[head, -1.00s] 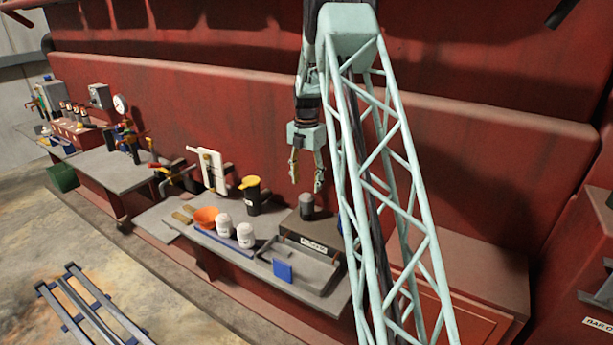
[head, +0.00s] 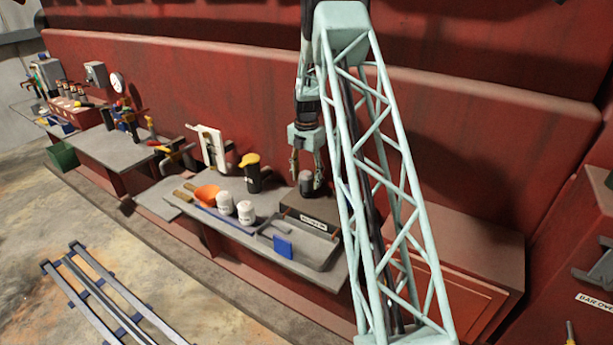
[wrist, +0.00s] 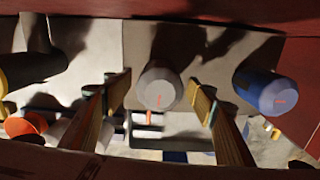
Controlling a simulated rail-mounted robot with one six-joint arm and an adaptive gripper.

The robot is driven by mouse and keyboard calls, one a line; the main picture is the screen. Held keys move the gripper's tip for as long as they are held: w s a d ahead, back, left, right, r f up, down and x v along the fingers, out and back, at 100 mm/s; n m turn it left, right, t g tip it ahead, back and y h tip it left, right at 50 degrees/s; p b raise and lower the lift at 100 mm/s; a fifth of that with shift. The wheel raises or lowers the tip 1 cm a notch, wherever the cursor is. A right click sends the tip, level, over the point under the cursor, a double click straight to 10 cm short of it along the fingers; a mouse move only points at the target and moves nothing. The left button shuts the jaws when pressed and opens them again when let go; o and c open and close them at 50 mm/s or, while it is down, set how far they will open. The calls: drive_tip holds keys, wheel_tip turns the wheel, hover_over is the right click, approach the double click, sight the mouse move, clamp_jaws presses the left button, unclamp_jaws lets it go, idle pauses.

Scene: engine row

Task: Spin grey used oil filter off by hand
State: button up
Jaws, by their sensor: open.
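The grey used oil filter (head: 306,184) stands upright on a dark labelled block at the back of the bench. In the wrist view the grey filter (wrist: 160,88) shows its round end with a small red mark, between the two fingers. My gripper (head: 307,172) points down over it, open, with a finger on each side. In the wrist view my gripper (wrist: 158,100) has a visible gap between each finger pad and the filter. A blue filter (wrist: 266,92) stands to the right in the wrist view.
A grey tray (head: 300,243) with a blue item (head: 283,246) lies in front. The red wall (head: 150,90) is close behind.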

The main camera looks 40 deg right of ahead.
drive_tip(key=shift+f, duration=0.1)
drive_tip(key=shift+c, duration=0.4)
drive_tip(key=c, duration=1)
drive_tip(key=shift+n+b, duration=0.6)
drive_tip(key=shift+n, duration=2.8)
drive_tip(key=o, duration=1.1)
